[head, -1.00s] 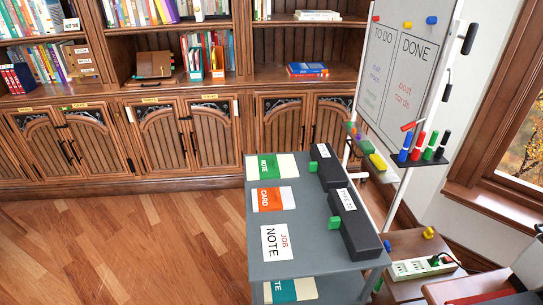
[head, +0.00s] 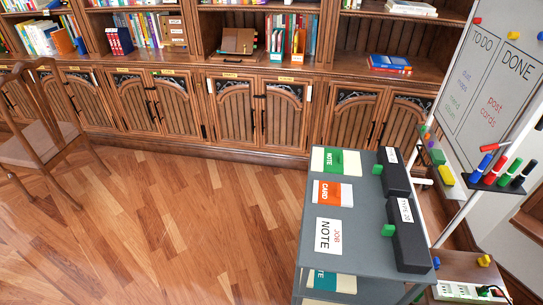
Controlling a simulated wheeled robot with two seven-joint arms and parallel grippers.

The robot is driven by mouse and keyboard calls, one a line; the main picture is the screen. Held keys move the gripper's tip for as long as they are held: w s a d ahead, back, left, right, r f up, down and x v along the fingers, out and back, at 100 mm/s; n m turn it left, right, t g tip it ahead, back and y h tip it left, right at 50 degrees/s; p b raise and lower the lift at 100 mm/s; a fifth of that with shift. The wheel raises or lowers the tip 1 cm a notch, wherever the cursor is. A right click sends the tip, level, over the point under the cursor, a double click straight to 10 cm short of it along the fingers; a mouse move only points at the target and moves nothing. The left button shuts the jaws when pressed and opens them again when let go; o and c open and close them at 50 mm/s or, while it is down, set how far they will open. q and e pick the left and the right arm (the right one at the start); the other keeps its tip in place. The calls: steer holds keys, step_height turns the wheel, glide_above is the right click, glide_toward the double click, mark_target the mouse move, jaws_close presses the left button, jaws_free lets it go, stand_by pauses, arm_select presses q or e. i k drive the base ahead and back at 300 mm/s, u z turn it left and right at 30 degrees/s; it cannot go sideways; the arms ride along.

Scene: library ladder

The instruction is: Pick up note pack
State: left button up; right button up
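A note pack with a green band reading NOTE (head: 336,161) lies flat at the far end of the grey cart's top (head: 310,235). A second pack with a teal NOTE band (head: 333,282) lies on the cart's lower shelf, partly hidden by the top. A white card reading JOB NOTE (head: 329,236) lies on the top near the front. An orange CARD pack (head: 333,193) lies between them. Neither of my grippers is in view.
Two black boxes with green tabs (head: 408,236) line the cart's right side. A whiteboard (head: 497,85) with a marker tray stands right of the cart. A wooden chair (head: 45,120) stands at left. Bookcase cabinets (head: 235,110) run along the back. The wooden floor between is clear.

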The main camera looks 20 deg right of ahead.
mark_target(339, 162)
steer(key=u, duration=0.75)
steer(key=i, duration=3)
steer(key=z, duration=3.4)
